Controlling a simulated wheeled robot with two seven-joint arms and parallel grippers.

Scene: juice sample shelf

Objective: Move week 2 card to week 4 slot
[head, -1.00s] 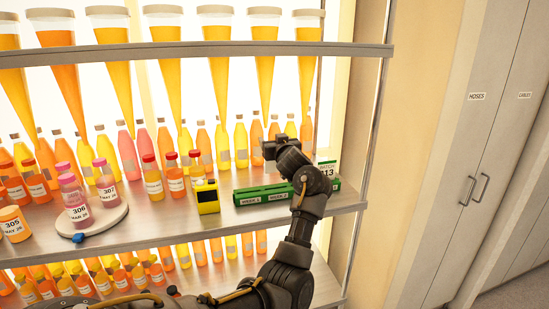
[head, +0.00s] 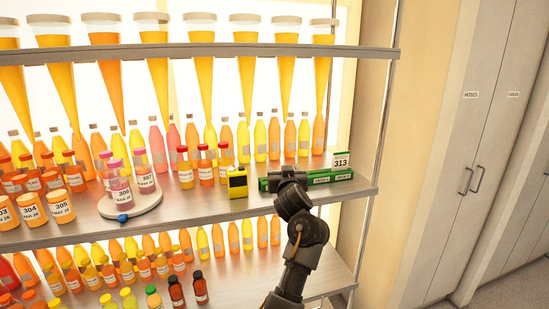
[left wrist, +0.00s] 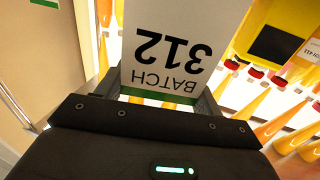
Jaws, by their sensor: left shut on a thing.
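My left gripper (head: 287,179) is at the left part of the green rail (head: 330,178) on the middle shelf. In the left wrist view, the gripper (left wrist: 160,98) is shut on a white card (left wrist: 168,42) reading BATCH 312 with a green edge, upside down in that picture. This card is hidden behind the gripper in the head view. Two labels show on the rail's right part, too small to read surely. A card reading 313 (head: 341,160) stands upright at the rail's right end. My right gripper is not in view.
A yellow device (head: 237,182) with a dark face stands just left of the rail. A round white turntable (head: 130,205) with labelled jars is further left. Bottles stand behind the rail. The shelf post (head: 367,235) is at the right.

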